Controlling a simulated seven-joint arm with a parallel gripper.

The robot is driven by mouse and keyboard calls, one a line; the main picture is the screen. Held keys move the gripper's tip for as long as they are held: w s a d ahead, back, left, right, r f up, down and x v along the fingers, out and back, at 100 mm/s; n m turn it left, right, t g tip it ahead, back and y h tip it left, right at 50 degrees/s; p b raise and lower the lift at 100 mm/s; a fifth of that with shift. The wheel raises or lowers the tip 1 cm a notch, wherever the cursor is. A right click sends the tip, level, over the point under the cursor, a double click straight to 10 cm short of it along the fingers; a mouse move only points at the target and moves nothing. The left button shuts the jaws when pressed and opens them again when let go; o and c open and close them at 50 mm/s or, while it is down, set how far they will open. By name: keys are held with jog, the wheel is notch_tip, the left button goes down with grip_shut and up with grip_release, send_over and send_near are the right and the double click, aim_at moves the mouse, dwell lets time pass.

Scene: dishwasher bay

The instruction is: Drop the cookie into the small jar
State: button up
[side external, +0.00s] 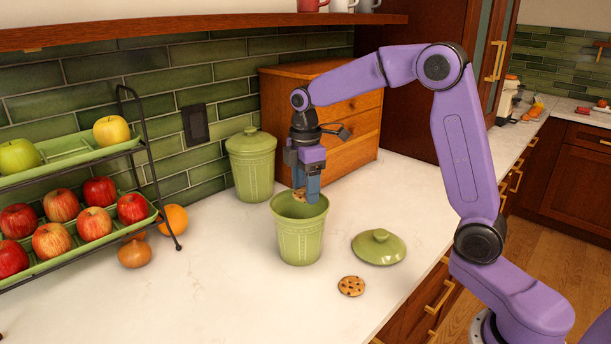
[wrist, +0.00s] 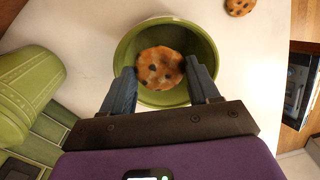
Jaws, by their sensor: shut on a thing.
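My gripper (side external: 306,193) is shut on a chocolate-chip cookie (side external: 299,195), right at the mouth of the open green jar (side external: 300,240). In the wrist view the cookie (wrist: 160,68) sits between my two blue fingers (wrist: 160,82), with the jar's round rim (wrist: 124,50) around it. The jar stands upright on the counter without its lid. The green lid (side external: 379,247) lies on the counter to the right of the jar. A second cookie (side external: 351,286) lies on the counter in front of the lid; it also shows in the wrist view (wrist: 240,6).
A taller lidded green jar (side external: 252,165) stands behind, beside a wooden drawer box (side external: 335,125). A two-tier rack (side external: 150,165) of apples is at the left, with an orange (side external: 173,219) and an onion (side external: 135,253) near it. The front left counter is clear.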

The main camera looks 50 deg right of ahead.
jog(key=shift+f, duration=0.3)
jog(key=o, duration=0.7)
jog(key=shift+r, duration=0.15)
notch_tip(320, 180, up, 17)
dwell(0.6)
